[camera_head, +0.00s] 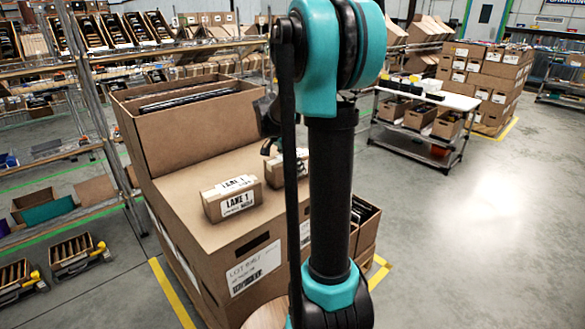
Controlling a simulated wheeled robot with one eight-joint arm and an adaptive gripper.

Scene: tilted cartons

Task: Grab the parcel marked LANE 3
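A small brown parcel marked LANE 1 (237,203) lies on the sloping top of a large carton (190,205). A second brown parcel (274,172) with a white label lies behind it to the right, partly hidden by my arm. Its marking cannot be read, and no LANE 3 label is legible in this view. My gripper (268,148) is dark and mostly hidden behind my arm. It appears above the second parcel, and I cannot tell whether its fingers are open or shut.
The large carton's raised back section (185,130) stands behind the parcels. Shelving (100,150) lines the left. A wheeled cart (425,120) with boxes stands back right, with stacked cartons (480,75) beyond it. The floor (480,240) at right is clear.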

